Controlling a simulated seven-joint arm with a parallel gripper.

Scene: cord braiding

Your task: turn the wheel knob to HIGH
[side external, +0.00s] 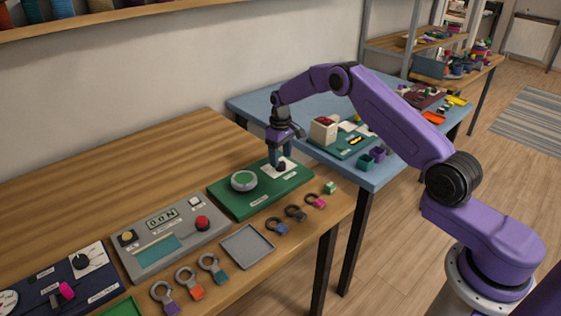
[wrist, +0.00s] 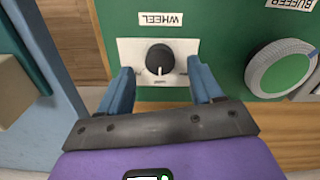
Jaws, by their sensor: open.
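The wheel knob (wrist: 160,58) is a small black round knob on a white plate, on the green panel (wrist: 220,52). An upside-down WHEEL label (wrist: 160,19) sits above it in the wrist view. The knob's white pointer line points down in that view, towards a small mark I cannot read; no HIGH mark is legible. My gripper (wrist: 160,72) is open, one blue finger on each side of the knob, with gaps visible. In the side view my gripper (side external: 283,160) points down over the panel's right end, partly hiding the knob (side external: 281,167).
A round buffer (wrist: 281,68) with a green top stands beside the knob on the same panel. A grey box with a red button (side external: 202,222), a grey tray (side external: 247,246) and several ring-shaped tags (side external: 295,213) lie nearby. A blue table (side external: 245,104) adjoins the wooden one.

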